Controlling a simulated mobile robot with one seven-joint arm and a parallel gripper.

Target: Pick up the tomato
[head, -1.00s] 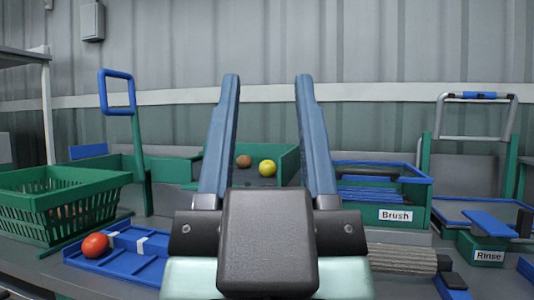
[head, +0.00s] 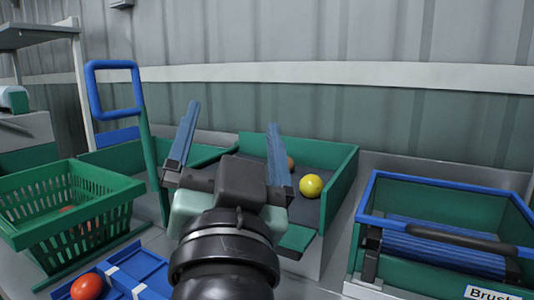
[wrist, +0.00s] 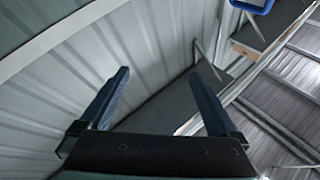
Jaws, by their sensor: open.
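A red tomato (head: 87,287) lies in a blue tray (head: 140,275) at the lower left of the head view. A yellow tomato (head: 311,185) sits in a green-walled bin (head: 340,185) near the middle. A brownish round fruit (head: 290,164) is partly hidden behind my right finger. My gripper (head: 232,115) is open and empty, its fingers pointing up and away in front of the bin. It is apart from all the tomatoes. The wrist view shows the open fingers (wrist: 159,73) with only wall and structure beyond, no tomato.
A green slotted basket (head: 95,215) with something reddish inside stands at the left. A blue loop handle on a green post (head: 150,150) rises beside it. A green and blue brush box (head: 440,215) stands at the right. The corrugated wall is behind.

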